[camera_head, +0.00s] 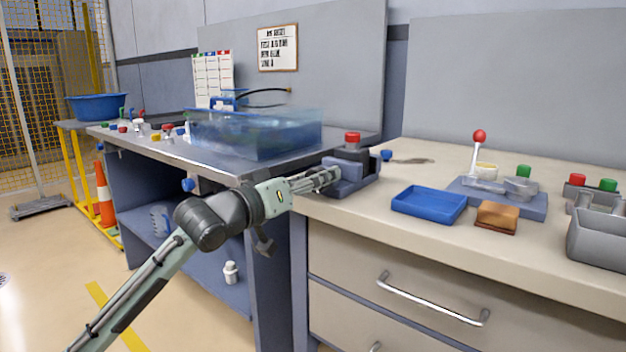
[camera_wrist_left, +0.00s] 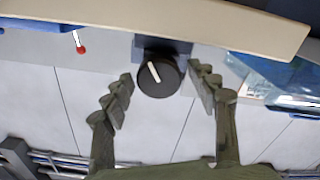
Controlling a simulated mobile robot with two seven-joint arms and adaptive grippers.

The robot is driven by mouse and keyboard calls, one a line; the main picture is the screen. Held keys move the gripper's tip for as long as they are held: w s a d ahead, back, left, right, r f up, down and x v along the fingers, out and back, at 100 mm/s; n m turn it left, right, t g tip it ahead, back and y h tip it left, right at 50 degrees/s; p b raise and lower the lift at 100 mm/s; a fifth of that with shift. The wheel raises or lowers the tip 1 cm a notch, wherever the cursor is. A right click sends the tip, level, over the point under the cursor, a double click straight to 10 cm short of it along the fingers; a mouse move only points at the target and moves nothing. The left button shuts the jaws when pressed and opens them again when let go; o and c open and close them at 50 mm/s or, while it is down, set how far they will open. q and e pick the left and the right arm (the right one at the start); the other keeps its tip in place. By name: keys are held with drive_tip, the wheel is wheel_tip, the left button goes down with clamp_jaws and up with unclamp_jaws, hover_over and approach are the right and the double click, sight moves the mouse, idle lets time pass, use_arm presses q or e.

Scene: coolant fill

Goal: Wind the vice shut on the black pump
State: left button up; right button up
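The blue vice (camera_head: 346,171) stands at the left end of the beige worktop, near its edge. The black pump (camera_head: 367,164) shows behind its jaw, with a red cap (camera_head: 352,139) above; how tightly it is held cannot be told. My left gripper (camera_head: 332,177) is at the vice's near left side. In the left wrist view a round black knob (camera_wrist_left: 158,77) with a white line is in front of the vice's blue part (camera_wrist_left: 163,45). The open fingers of my left gripper (camera_wrist_left: 161,73) are on either side of the knob, with visible gaps. My right gripper is out of view.
A blue tray (camera_head: 429,204), an orange-brown block (camera_head: 497,217) and a blue fixture with a red-balled lever (camera_head: 479,137) lie right of the vice. A clear blue tank (camera_head: 255,133) stands left on the grey bench. Drawer handles (camera_head: 432,303) protrude below.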

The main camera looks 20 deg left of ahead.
use_arm(q)
drive_tip(key=v, duration=1.2)
